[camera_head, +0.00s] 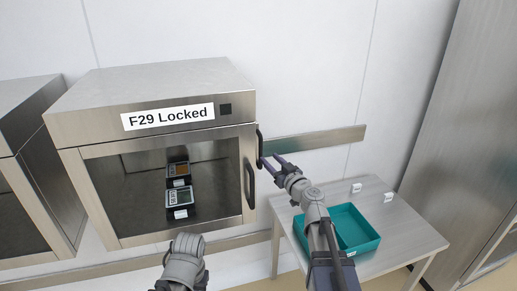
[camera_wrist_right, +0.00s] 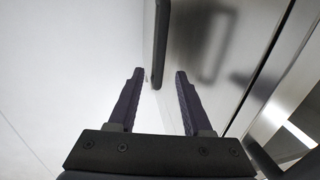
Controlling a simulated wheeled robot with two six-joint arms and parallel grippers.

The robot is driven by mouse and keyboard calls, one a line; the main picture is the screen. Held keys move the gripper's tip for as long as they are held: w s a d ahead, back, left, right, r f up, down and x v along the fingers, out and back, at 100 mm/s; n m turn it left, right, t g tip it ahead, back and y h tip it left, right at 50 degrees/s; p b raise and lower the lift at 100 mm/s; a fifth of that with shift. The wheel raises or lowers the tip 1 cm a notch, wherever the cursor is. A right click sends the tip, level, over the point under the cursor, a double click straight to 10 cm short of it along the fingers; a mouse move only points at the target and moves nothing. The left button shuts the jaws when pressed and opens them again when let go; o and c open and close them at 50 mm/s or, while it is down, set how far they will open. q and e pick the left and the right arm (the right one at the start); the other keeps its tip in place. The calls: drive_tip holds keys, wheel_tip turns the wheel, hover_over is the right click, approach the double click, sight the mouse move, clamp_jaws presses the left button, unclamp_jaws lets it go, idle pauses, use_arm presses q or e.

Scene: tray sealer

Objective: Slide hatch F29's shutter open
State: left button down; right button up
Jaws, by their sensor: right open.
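Hatch F29 (camera_head: 150,85) is a steel box with a sign reading "F29 Locked" (camera_head: 168,117) and a small dark square beside it. Its front shutter (camera_head: 130,196) is a framed see-through panel, shut, with a dark vertical handle (camera_head: 250,186) at its right edge. A second dark handle (camera_head: 260,148) sits on the box's right side; a dark bar (camera_wrist_right: 161,45) shows in the right wrist view, ahead and between the finger lines. My right gripper (camera_head: 270,163) is open and empty, close to the side handle. Only part of my left arm shows, at the bottom; its gripper is not visible.
Two dark trays with labels (camera_head: 179,197) are stacked or lined up inside the hatch. A similar steel box (camera_head: 20,110) stands at left. A table (camera_head: 400,230) at right bears a teal bin (camera_head: 368,245) and small white items. A metal rail (camera_head: 315,140) runs along the wall.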

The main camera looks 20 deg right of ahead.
drive_tip(key=shift+w, duration=0.15)
hover_over(261, 167)
drive_tip(key=shift+w, duration=0.45)
drive_tip(key=shift+s, duration=0.1)
clamp_jaws()
idle(1.2)
